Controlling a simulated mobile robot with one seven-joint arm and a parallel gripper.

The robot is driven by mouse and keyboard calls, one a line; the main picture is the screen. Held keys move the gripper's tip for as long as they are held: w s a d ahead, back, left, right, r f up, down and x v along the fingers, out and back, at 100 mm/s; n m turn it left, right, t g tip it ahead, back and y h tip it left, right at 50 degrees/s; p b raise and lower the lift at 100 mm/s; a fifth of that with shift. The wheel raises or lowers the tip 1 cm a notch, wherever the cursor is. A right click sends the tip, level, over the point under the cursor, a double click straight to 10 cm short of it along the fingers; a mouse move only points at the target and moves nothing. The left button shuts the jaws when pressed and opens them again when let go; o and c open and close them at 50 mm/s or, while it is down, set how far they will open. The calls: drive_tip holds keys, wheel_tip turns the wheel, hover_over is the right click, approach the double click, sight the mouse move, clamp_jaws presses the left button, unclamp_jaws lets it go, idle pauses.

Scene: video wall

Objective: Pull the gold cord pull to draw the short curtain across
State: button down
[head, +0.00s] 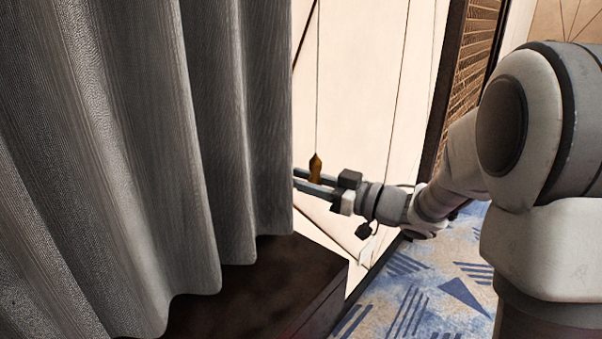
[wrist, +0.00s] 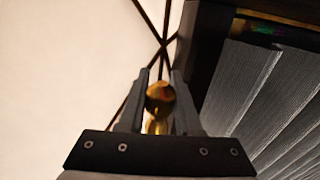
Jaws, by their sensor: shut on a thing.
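The gold cord pull (head: 316,163) hangs on a thin cord just right of the curtain's edge in the head view. It is between the fingers of my gripper (head: 302,180), which is shut on it. In the wrist view the pull (wrist: 159,97) shows as a rounded gold shape between the two grey fingers of my gripper (wrist: 160,85). The grey pleated short curtain (head: 130,140) fills the left of the head view. It also shows on the right of the wrist view (wrist: 255,95). My fingertips end at the curtain's edge in the head view and may be partly hidden by it.
A dark ledge (head: 275,275) lies under the curtain's hem. A cream panelled wall (head: 365,90) stands behind the pull. A slatted brown panel (head: 473,65) is farther right. Blue patterned carpet (head: 420,285) is clear at lower right.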

drive_tip(key=shift+s+f, duration=0.1)
drive_tip(key=shift+f, duration=0.55)
drive_tip(key=c, duration=0.6)
unclamp_jaws()
drive_tip(key=shift+r, duration=0.1)
drive_tip(key=p+v, duration=0.2)
drive_tip(key=v, duration=1.5)
drive_tip(key=shift+d, duration=0.2)
drive_tip(key=shift+r, duration=0.1)
